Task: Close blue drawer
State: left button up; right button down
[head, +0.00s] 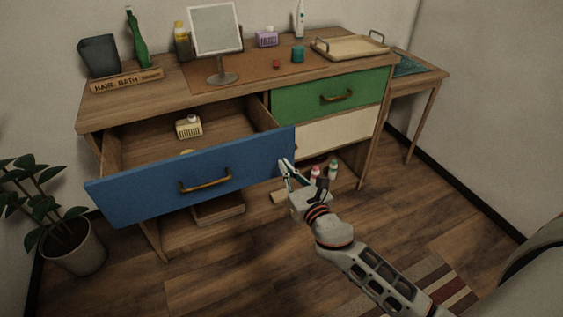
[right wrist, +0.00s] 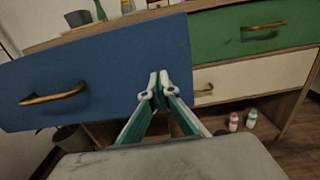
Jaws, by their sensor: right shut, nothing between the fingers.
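The blue drawer (head: 190,180) is pulled well out of the dresser on the left side. Its blue front with a brass handle (head: 205,184) faces me. A small yellowish box (head: 188,127) shows inside it. My right gripper (head: 283,164) is shut and empty near the right end of the blue front. In the right wrist view its fingertips (right wrist: 158,82) overlap the right part of the blue front (right wrist: 95,75); I cannot tell whether they touch it. My left gripper is not in view.
The dresser top (head: 160,92) holds a mirror (head: 215,30), bottles and a tray (head: 350,47). A green drawer (head: 328,93) and a cream drawer (head: 335,130) are shut at the right. A potted plant (head: 72,245) stands at the left.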

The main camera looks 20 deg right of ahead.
jog(key=shift+w+f, duration=0.1)
jog(key=shift+w, duration=1.25)
jog(key=shift+w, duration=0.1)
